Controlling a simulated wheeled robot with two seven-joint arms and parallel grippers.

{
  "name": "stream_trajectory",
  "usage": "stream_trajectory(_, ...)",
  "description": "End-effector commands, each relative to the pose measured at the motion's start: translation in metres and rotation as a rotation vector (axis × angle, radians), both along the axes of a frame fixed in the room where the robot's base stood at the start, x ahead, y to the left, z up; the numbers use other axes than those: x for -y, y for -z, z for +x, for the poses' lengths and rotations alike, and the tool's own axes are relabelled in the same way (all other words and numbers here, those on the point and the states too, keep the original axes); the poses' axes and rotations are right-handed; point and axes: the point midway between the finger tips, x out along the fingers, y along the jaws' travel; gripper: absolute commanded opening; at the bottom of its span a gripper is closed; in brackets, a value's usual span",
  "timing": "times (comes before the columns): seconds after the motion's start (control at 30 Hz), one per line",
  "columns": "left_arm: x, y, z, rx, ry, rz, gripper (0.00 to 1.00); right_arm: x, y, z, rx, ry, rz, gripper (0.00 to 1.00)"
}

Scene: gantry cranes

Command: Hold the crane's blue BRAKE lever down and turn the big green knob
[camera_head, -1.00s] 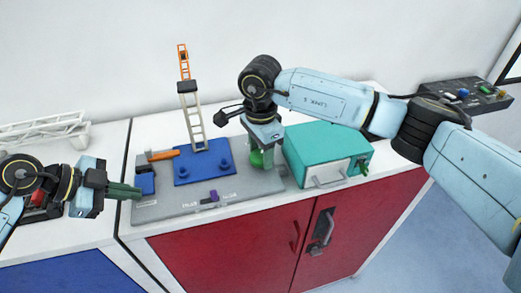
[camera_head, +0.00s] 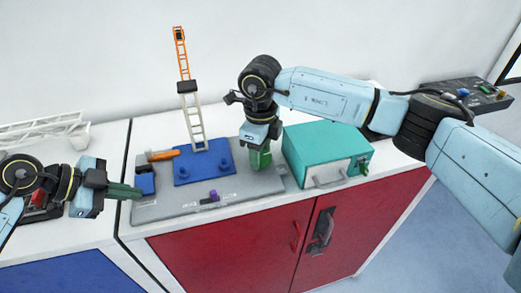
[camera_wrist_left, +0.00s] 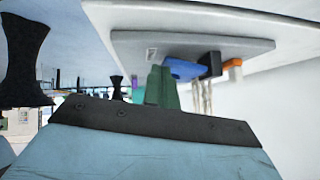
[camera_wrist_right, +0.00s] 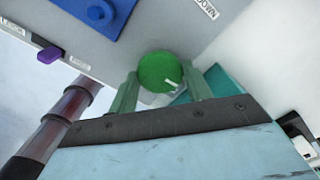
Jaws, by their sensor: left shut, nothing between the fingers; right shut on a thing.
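The blue BRAKE lever (camera_head: 145,184) is at the left end of the grey panel (camera_head: 170,207). My left gripper (camera_head: 138,192) is shut and empty, its green fingertips at the lever's front side. In the left wrist view the blue lever (camera_wrist_left: 185,70) shows just past the fingertips; I cannot tell how far down it is. The green knob (camera_head: 260,160) is at the panel's right end, under my right gripper (camera_head: 260,150). In the right wrist view the round knob (camera_wrist_right: 158,70), with a white mark, sits between the two fingers, which are shut on it.
The crane's lattice mast (camera_head: 194,125) with an orange jib (camera_head: 181,52) stands on a blue base (camera_head: 205,165). A purple slider (camera_head: 213,195) is at the panel's front. A teal box (camera_head: 320,148) stands right beside the knob. A white lattice (camera_head: 40,130) lies far left.

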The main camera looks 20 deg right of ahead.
Motion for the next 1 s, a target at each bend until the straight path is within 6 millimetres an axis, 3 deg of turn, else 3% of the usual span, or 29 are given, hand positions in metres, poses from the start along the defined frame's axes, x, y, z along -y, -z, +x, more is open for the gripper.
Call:
stream_trajectory(0.5,-0.0004,0.0004,0.0001,-0.001,-0.001,0.002,0.00,0.0007,-0.0007,0.0002,0.000,0.444,-0.002,0.26)
stream_trajectory(1.0,-0.0004,0.0004,0.0002,-0.001,-0.001,0.001,0.00,0.0007,-0.0007,0.0003,0.001,0.623,-0.001,0.26)
